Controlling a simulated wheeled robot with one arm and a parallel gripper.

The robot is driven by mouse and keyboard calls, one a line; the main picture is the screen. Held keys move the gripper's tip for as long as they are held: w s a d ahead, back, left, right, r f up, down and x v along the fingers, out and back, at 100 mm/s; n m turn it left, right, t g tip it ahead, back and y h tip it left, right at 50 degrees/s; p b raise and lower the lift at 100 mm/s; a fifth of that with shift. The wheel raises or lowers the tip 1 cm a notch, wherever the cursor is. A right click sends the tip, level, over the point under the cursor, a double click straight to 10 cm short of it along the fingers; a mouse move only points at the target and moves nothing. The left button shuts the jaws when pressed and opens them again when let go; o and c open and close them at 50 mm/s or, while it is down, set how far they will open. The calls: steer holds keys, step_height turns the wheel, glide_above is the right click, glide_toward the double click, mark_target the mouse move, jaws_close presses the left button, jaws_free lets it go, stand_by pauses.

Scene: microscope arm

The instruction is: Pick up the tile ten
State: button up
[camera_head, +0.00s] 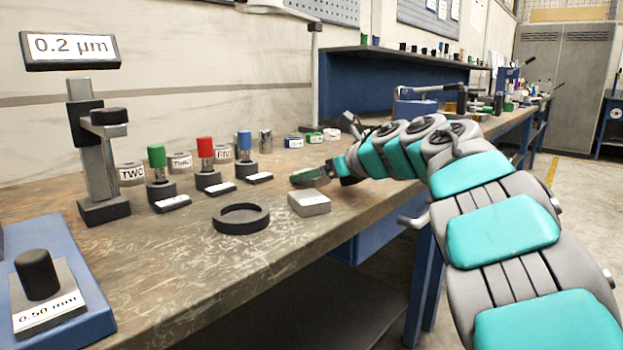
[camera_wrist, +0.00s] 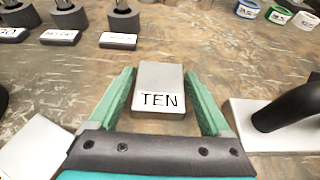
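The tile ten (camera_wrist: 158,78) is a light grey block with a white label reading "TEN", lying flat on the workbench in the wrist view. My gripper (camera_wrist: 160,82) is open, with one green finger on each side of the tile. Small gaps show between the fingers and the tile's sides. In the head view my gripper (camera_head: 308,177) is low over the bench, and its fingers hide most or all of the tile.
A pale block (camera_head: 309,203) and a dark ring (camera_head: 241,218) lie nearer on the bench. A plate with a black handle (camera_wrist: 285,112) is close on the right in the wrist view. Pin holders (camera_wrist: 124,22) and labelled rings (camera_wrist: 280,15) stand farther back.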

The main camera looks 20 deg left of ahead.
jaws_close()
stand_by(0.4)
